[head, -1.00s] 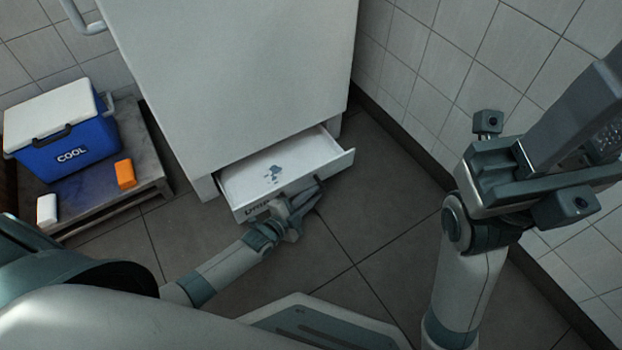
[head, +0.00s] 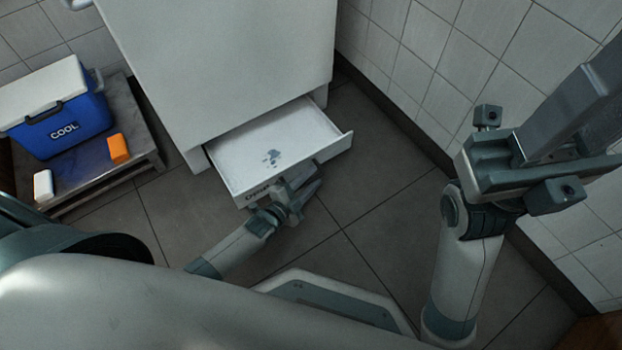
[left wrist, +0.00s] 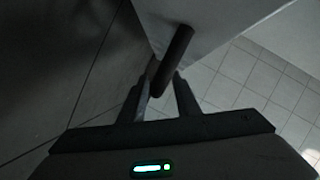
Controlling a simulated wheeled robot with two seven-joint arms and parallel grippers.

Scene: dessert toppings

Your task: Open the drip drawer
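The drip drawer (head: 235,158) is a white tray low in the front of a white cabinet. It is pulled well out, its inside in view, with a blue-grey stain (head: 271,157) on its floor. My left gripper (head: 303,187) is at the drawer's front, right of its dark lettering. In the left wrist view my left gripper's two fingers (left wrist: 165,85) are on either side of a dark bar handle (left wrist: 176,55) and appear closed on it. My right gripper (head: 575,140) is raised at the right, away from the drawer; its tips are cut off by the frame edge.
The white cabinet (head: 220,60) fills the top middle. A low grey table (head: 85,182) at the left bears a blue cooler (head: 65,130), an orange block (head: 118,148) and a white block (head: 43,185). A tiled wall (head: 440,70) stands at the right.

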